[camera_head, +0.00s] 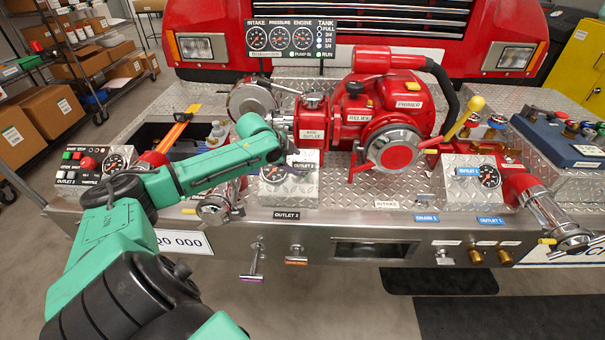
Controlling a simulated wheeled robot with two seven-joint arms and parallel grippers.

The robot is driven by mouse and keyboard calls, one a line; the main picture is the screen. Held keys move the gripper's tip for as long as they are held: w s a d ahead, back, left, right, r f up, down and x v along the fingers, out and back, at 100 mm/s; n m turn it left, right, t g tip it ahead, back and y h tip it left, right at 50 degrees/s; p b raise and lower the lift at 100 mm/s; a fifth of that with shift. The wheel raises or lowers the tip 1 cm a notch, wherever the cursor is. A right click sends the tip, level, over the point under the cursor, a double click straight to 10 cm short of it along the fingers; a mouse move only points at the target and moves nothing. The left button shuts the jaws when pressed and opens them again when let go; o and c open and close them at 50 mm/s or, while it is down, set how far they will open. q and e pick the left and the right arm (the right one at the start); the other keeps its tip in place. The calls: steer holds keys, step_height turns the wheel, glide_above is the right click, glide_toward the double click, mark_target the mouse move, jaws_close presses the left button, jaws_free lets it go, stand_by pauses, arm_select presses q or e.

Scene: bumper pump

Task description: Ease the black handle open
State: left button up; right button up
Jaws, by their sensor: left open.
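The pump panel (340,190) spans the front of a red truck. My right gripper is not in view.
A lever with a yellow knob (475,104) rises right of the red pump (392,112). A black hose (443,92) curves beside it. Shelves with boxes (85,45) are at left. A blue case (560,138) lies at right.

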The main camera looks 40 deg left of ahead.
mark_target(301, 167)
arm_select(q)
steer(key=x, duration=0.6)
steer(key=shift+c, duration=0.3)
jaws_close()
steer(key=shift+d, duration=0.1)
stand_by(0.8)
